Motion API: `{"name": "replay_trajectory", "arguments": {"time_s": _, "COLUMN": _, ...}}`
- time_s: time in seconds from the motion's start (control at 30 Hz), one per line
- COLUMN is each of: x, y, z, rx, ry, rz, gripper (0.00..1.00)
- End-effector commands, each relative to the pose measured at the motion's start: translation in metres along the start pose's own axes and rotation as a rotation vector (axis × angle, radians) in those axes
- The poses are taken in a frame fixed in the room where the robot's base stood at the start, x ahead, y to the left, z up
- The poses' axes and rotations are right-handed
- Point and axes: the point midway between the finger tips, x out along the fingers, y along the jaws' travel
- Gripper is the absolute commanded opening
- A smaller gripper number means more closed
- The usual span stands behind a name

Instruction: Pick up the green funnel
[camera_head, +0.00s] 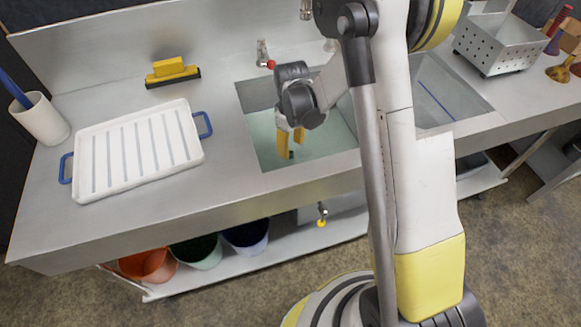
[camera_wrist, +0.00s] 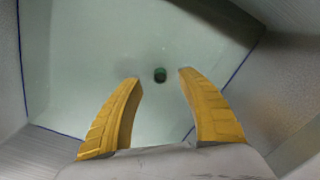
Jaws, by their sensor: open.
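A small dark green round thing (camera_wrist: 160,75) lies in the left sink basin (camera_wrist: 90,60), which looks filled with pale greenish water. It is the only green thing at my gripper, and I cannot clearly make out a funnel shape. My gripper (camera_head: 290,146) reaches down into this basin with its yellow fingers open and empty. In the wrist view the green thing shows between and beyond the two fingertips, apart from both. In the head view only a bit of it (camera_head: 291,155) shows by the fingertips.
The basin walls stand close around my gripper. A red-handled tap (camera_head: 268,63) is behind it. On the counter left are a white ribbed tray (camera_head: 137,150) and a yellow brush (camera_head: 172,72). A perforated metal box (camera_head: 500,45) and coloured funnel-like things (camera_head: 557,73) are at the right.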

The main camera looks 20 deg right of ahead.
Motion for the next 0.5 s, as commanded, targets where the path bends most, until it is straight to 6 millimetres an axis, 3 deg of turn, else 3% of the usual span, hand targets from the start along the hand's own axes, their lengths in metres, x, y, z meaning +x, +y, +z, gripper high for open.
{"name": "replay_trajectory", "arguments": {"time_s": 0.23, "x": 0.042, "y": 0.000, "z": -0.003, "rx": 0.000, "ry": 0.000, "rz": 0.000, "gripper": 0.46}}
{"name": "replay_trajectory", "arguments": {"time_s": 0.5, "x": 0.046, "y": 0.000, "z": -0.003, "rx": 0.000, "ry": 0.000, "rz": 0.000, "gripper": 0.46}}
